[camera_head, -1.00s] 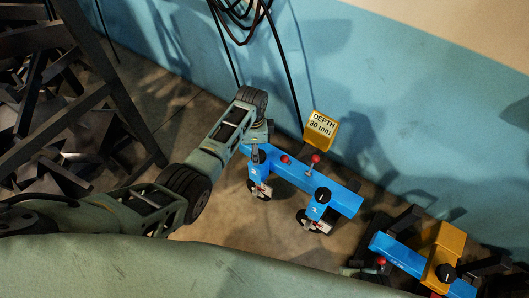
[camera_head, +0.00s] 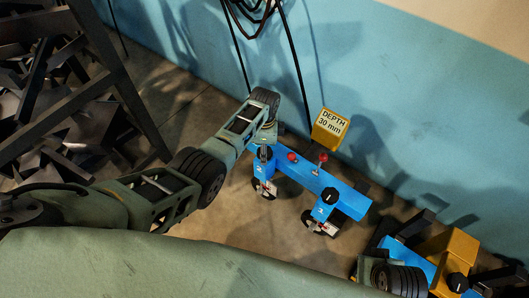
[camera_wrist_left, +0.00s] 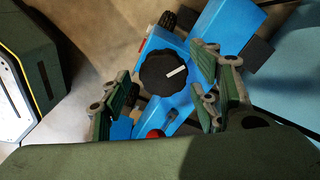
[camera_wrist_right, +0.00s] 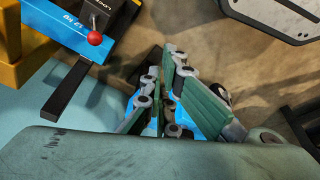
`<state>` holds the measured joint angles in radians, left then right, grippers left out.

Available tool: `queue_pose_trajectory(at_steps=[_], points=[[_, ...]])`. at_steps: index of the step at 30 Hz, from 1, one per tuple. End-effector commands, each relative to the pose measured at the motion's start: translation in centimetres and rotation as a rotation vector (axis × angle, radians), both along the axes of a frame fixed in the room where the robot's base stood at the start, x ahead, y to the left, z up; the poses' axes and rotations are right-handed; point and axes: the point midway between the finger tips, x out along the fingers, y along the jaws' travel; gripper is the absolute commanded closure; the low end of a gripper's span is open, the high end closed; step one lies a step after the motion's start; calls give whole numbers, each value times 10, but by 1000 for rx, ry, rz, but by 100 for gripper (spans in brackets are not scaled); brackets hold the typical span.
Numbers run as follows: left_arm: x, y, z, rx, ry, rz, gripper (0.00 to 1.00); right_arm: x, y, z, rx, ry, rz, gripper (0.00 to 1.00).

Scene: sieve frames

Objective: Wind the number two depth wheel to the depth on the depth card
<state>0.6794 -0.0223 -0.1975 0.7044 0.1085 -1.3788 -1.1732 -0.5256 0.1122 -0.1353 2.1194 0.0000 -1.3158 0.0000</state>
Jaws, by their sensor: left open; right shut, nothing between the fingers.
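The yellow depth card (camera_head: 330,128) reads "DEPTH 30 mm" and stands behind the blue frame (camera_head: 345,195). The near arm of the frame carries a black depth wheel (camera_head: 330,195), with a 2-like mark beside it and a small white scale (camera_head: 326,229) too small to read. My left gripper (camera_head: 266,143) is over the frame's other, left arm, hiding its top. In the left wrist view my open left gripper (camera_wrist_left: 155,98) has its fingers either side of a black knob (camera_wrist_left: 163,72) with a white pointer line; contact is unclear. My right gripper (camera_wrist_right: 163,80) is shut and empty.
Two red-topped parts (camera_head: 323,158) stand on the blue frame. A second blue frame with a yellow block (camera_head: 452,245) lies at lower right, near my right arm. Dark metal scrap (camera_head: 50,125) lies at the left. Bare floor (camera_head: 250,225) shows before the frame.

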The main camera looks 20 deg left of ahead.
Motion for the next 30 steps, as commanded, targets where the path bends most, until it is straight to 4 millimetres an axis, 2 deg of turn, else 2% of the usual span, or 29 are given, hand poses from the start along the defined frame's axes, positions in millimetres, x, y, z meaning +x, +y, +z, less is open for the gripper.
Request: queue_pose_trajectory(at_steps=[6, 16, 30], points=[[0, 0, -9, 0, -1, 0, 44, -1, -1, 16, 0, -8, -1, 100], [0, 0, -9, 0, -1, 0, 44, -1, -1, 19, 0, -8, -2, 100], [-1, 0, -10, 0, 2, 0, 85, -1, -1, 18, 0, -9, -2, 100]])
